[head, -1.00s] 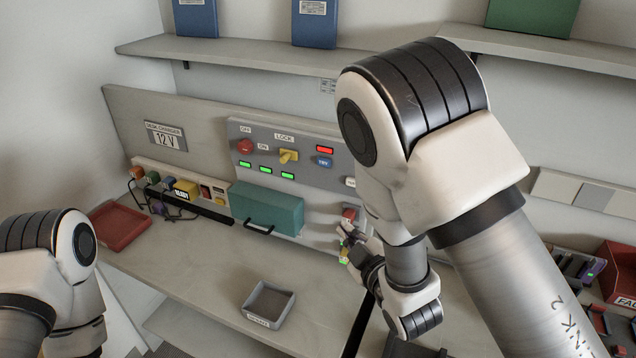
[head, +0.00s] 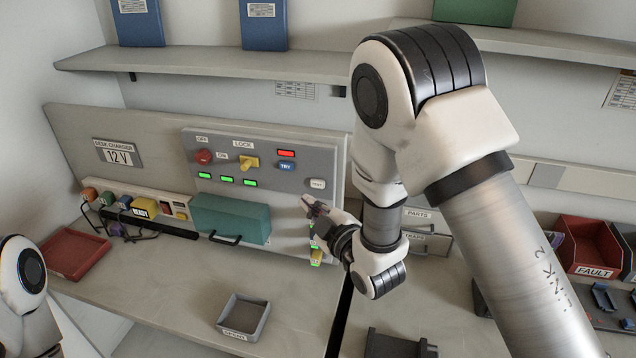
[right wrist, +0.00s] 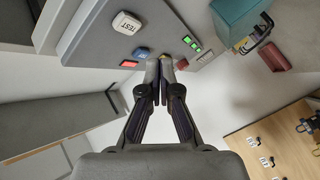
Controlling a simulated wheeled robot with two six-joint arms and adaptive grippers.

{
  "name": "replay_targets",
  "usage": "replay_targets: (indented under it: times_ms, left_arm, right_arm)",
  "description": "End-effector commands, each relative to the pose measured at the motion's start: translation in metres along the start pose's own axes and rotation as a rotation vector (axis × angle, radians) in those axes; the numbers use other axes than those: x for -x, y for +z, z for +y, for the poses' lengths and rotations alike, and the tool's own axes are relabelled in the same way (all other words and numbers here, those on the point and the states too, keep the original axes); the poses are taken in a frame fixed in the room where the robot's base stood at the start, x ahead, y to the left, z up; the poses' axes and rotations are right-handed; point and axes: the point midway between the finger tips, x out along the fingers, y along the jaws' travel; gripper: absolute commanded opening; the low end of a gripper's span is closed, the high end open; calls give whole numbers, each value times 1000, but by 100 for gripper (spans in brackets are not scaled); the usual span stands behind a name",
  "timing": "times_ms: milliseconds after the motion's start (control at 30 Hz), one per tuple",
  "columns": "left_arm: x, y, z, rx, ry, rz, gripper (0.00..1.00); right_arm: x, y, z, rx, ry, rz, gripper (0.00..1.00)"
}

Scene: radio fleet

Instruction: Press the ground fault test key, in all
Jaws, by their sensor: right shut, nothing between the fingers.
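The white TEST key (head: 317,184) sits at the lower right of the grey panel (head: 240,190), right of the blue TRY button (head: 287,167). In the right wrist view the TEST key (right wrist: 126,22) is at the upper left, its label upside down. My right gripper (head: 306,203) is shut and empty. It is just below the TEST key in the head view; a gap to the panel cannot be judged there. In the right wrist view its fingertips (right wrist: 166,63) lie away from the key, overlapping the panel's edge. My left gripper is out of view.
The panel also carries a red OFF knob (head: 203,157), a yellow LOCK switch (head: 249,163), a red light (head: 286,153) and several green lights. A teal box (head: 232,218) juts out below. A grey tray (head: 243,316) stands on the desk; a shelf (head: 210,57) hangs above.

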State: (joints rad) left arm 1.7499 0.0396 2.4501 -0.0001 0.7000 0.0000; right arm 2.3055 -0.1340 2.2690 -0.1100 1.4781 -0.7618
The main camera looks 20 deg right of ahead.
Motion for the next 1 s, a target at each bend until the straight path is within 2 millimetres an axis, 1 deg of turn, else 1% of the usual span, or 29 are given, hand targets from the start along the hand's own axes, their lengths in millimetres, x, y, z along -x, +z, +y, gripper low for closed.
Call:
replay_targets:
  times_ms: [33, 100, 300, 1000]
  left_arm:
    - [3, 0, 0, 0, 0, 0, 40]
    - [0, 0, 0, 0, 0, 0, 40]
    - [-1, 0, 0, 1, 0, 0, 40]
    - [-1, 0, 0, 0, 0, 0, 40]
  right_arm:
    - [-5, 4, 6, -3, 3, -1, 0]
    - [-12, 9, 9, -3, 3, 0, 0]
    - [-23, 17, 17, -1, 1, 0, 0]
    - [-24, 18, 18, 0, 0, -1, 0]
